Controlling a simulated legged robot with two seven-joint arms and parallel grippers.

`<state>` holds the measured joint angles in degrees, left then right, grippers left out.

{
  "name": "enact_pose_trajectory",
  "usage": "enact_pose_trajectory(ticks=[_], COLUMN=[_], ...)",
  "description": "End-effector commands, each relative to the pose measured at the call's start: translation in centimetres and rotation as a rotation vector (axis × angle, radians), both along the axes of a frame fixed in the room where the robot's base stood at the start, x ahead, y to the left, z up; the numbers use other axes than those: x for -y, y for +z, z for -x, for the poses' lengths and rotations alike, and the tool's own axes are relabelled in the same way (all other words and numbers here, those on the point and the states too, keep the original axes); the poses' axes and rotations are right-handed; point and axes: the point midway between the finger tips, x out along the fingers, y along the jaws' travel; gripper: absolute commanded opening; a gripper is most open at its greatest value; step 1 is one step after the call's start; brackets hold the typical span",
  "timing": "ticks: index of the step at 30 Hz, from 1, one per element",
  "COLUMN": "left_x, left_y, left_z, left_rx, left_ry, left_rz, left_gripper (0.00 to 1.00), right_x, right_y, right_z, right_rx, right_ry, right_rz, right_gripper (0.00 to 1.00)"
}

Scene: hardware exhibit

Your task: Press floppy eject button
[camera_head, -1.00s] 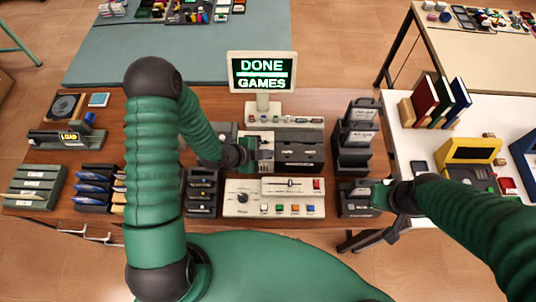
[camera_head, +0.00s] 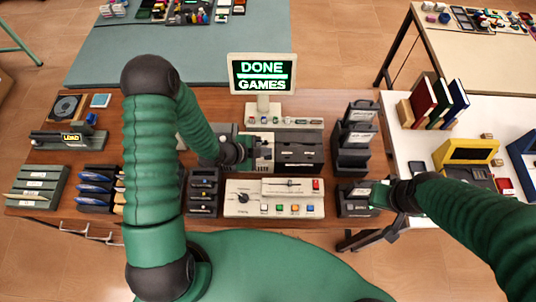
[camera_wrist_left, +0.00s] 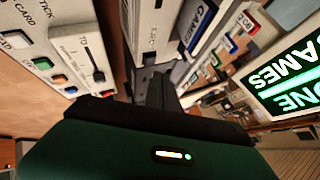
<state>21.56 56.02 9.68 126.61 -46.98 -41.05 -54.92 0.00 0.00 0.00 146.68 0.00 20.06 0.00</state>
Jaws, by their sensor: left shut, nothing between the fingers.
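The floppy drive unit (camera_head: 299,150) is a dark box at the middle of the wooden desk, below the monitor. My left gripper (camera_head: 264,152) is shut and empty at the left side of the drive. I cannot tell whether the tips touch a button; the eject button itself is not distinct. My right gripper (camera_head: 380,197) is by the black rack at right; its fingers are too small to read.
The monitor (camera_head: 262,73) shows DONE GAMES. A light control panel (camera_head: 274,198) with a slider and coloured buttons lies in front of the drive. Black racks (camera_head: 203,192) stand left of it, and a tall black rack (camera_head: 354,140) stands to the right.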

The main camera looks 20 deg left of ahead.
Motion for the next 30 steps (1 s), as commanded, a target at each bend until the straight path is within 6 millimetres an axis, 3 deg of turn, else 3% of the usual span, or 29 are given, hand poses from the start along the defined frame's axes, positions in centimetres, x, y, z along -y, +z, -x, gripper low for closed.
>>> enact_pose_trajectory(ticks=[13, 30], left_x=[0.0, 0.0], left_y=[4.7, 4.8], left_z=[0.0, 0.0], left_rx=[0.0, 0.0], left_ry=[-0.001, 0.0], left_rz=[-0.001, 0.0], left_gripper=[0.0, 0.0], right_x=[0.0, 0.0], right_y=[3.7, 3.7], right_z=[0.0, 0.0], right_rx=[0.0, 0.0], right_ry=[0.0, 0.0], right_rz=[0.0, 0.0], right_gripper=[0.0, 0.0])
